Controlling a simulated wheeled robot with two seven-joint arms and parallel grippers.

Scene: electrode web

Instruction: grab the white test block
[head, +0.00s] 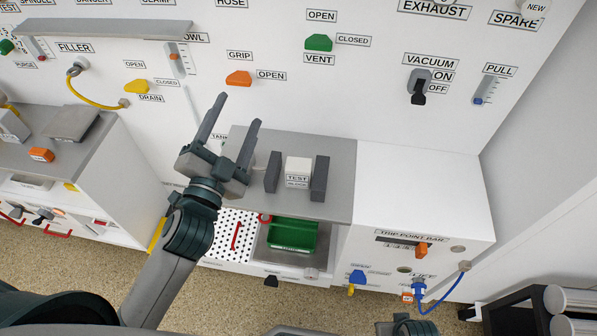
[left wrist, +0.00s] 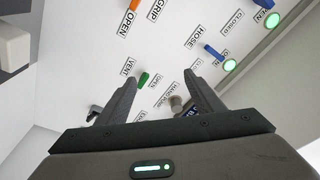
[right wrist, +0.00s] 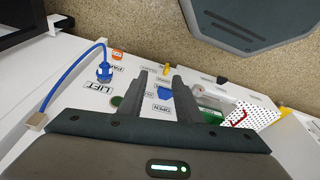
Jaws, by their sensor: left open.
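The white test block (head: 298,167), with a TEST label on its front, stands on a grey counter (head: 340,150) between two dark grey upright plates, left (head: 272,172) and right (head: 320,178). My left gripper (head: 238,109) is open and empty, up and to the left of the block, with its fingers pointing up toward the wall panel. In the left wrist view the left fingers (left wrist: 160,88) are spread before the panel, and the block is not clearly seen. My right gripper (right wrist: 160,76) is open and empty over the LIFT area; only a bit of it shows at the bottom of the head view.
A green bin (head: 293,235) and a perforated white plate (head: 233,232) lie below the counter front. The wall panel holds coloured handles, such as the orange GRIP handle (head: 239,78). A blue cable (head: 442,297) hangs at the lower right.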

